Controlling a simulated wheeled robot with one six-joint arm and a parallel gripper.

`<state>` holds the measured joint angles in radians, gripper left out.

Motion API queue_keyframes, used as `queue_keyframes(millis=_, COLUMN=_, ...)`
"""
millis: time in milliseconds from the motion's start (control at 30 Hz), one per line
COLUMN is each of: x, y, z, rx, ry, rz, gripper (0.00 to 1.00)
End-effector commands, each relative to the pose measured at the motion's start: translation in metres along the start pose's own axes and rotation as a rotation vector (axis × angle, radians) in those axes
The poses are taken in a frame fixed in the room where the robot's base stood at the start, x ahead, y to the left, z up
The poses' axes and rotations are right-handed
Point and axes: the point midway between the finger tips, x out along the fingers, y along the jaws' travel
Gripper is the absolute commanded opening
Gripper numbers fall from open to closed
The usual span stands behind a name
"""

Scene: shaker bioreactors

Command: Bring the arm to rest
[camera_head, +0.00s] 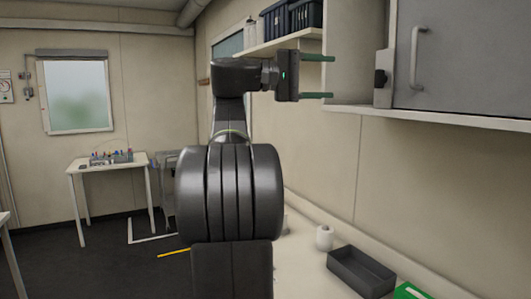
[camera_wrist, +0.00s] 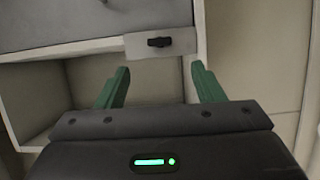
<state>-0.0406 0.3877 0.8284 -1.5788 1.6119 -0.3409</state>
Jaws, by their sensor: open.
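My gripper (camera_head: 333,77) is raised at the upper middle of the head view, its two green fingers pointing right, spread apart with nothing between them. In the wrist view my gripper (camera_wrist: 160,84) also shows open and empty. Beyond its fingers is the grey wall cabinet (camera_head: 460,55), which also shows in the wrist view (camera_wrist: 60,22). My arm stands upright in the middle of the head view and hides part of the room behind it. I cannot tell whether the fingers touch the cabinet.
Below are a dark grey tray (camera_head: 345,268), a white bottle (camera_head: 324,237) and a green rack (camera_head: 410,291) on the bench. A shelf (camera_head: 290,42) with dark bins is behind the gripper. A white table (camera_head: 108,165) stands at the far left. Floor shows at left.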

Motion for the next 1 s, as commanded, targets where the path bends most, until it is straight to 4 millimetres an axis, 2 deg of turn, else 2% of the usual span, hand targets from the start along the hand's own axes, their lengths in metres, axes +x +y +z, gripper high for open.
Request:
queue_keyframes(millis=200, x=0.043, y=0.002, z=0.001, rx=-0.001, ry=-0.005, rz=0.0, gripper=0.62)
queue_keyframes(millis=500, x=0.097, y=0.002, z=0.001, rx=-0.001, ry=-0.004, rz=0.001, gripper=0.62)
queue_keyframes(millis=700, x=0.117, y=0.002, z=0.001, rx=-0.001, ry=-0.001, rz=0.001, gripper=0.62)
queue_keyframes(millis=1000, x=0.12, y=0.001, z=0.0, rx=-0.006, ry=0.001, rz=0.003, gripper=0.62)
